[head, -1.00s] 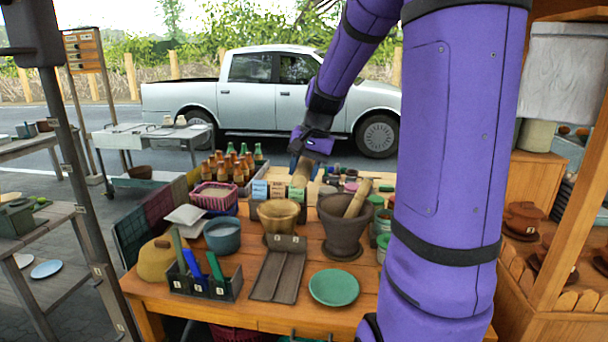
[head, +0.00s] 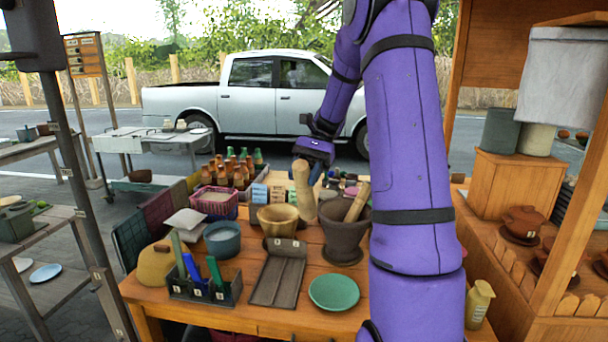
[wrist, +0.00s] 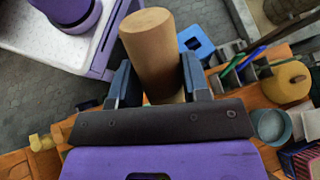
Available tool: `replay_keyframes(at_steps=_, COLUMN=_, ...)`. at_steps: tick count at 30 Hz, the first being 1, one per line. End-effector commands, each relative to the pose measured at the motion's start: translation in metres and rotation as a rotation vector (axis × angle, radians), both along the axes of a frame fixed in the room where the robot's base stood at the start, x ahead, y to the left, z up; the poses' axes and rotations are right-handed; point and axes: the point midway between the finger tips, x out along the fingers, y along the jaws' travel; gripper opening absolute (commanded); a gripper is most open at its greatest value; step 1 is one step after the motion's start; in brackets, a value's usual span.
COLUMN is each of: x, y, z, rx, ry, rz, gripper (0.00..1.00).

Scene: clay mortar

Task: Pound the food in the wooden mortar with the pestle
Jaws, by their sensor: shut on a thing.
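My gripper (head: 314,158) is shut on a light wooden pestle (head: 304,192), which hangs nearly upright. In the wrist view the pestle (wrist: 155,48) sits between the two dark fingers of my gripper (wrist: 156,82). In the head view, the pestle's lower end shows just right of the wooden mortar (head: 278,219), between it and the dark clay mortar (head: 343,242); its exact height above the table is unclear. Another pestle (head: 358,200) leans in the clay mortar. The food inside the wooden mortar cannot be made out.
The wooden table (head: 215,312) is crowded. Bottles (head: 235,170) and a pink basket (head: 214,200) are behind. Small coloured boxes stand behind the mortar.

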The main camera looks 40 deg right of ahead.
Motion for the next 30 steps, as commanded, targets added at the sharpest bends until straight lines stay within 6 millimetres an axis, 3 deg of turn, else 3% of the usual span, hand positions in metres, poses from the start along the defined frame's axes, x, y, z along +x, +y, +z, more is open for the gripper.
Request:
replay_keyframes(at_steps=7, x=0.0003, y=-0.0008, z=-0.0010, rx=0.221, ry=0.172, rz=0.000, gripper=0.03)
replay_keyframes(at_steps=30, x=-0.0005, y=-0.0010, z=-0.0017, rx=0.429, ry=0.327, rz=-0.002, gripper=0.03)
